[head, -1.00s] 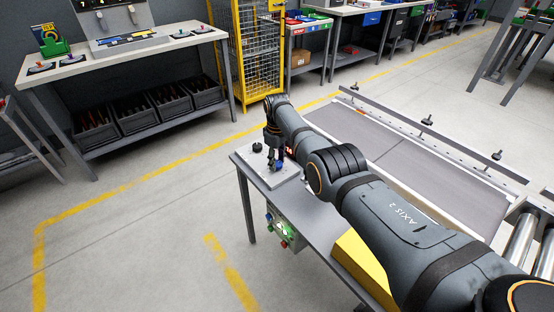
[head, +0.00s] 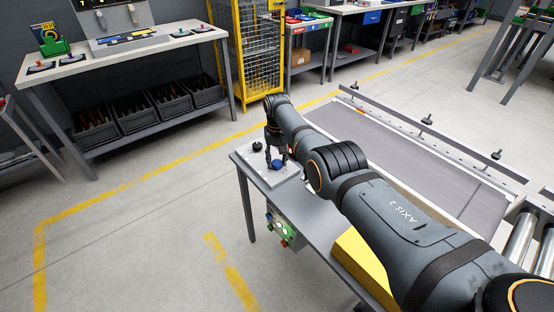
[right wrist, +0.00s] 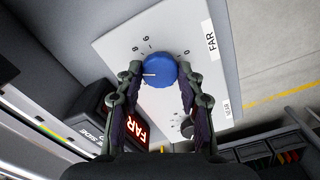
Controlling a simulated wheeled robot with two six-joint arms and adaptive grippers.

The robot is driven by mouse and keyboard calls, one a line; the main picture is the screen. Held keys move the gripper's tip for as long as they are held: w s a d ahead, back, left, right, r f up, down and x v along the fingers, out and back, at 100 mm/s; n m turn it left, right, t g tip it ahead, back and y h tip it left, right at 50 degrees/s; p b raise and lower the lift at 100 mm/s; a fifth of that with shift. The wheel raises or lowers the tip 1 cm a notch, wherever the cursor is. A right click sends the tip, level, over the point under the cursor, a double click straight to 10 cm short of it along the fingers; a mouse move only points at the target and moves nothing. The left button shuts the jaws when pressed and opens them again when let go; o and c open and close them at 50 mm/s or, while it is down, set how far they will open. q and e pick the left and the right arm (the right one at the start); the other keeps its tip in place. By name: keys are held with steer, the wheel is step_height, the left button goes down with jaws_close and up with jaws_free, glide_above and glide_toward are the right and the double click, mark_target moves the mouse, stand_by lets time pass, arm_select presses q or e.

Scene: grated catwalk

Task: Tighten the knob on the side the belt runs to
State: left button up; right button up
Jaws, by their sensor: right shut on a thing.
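My right gripper (head: 276,160) points down at the white control plate (head: 257,165) on the small grey table, its fingers on both sides of a blue knob (head: 279,165). In the right wrist view the fingers (right wrist: 160,82) are shut on the blue knob (right wrist: 160,68), whose white pointer mark faces left. A label reading FAR (right wrist: 212,43) is beside it. A black knob (head: 257,147) sits apart on the plate; it also shows in the right wrist view (right wrist: 187,128), partly hidden by a finger. My left gripper is out of view.
The grey conveyor belt (head: 400,160) lies right of the table, with a rail carrying black knobs (head: 427,120) along its far edge. A yellow block (head: 362,262) is at the table's near end. Open floor lies to the left.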

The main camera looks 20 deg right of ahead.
mark_target(277, 162)
stand_by(0.4)
steer(key=o, duration=1.2)
step_height(277, 162, up, 12)
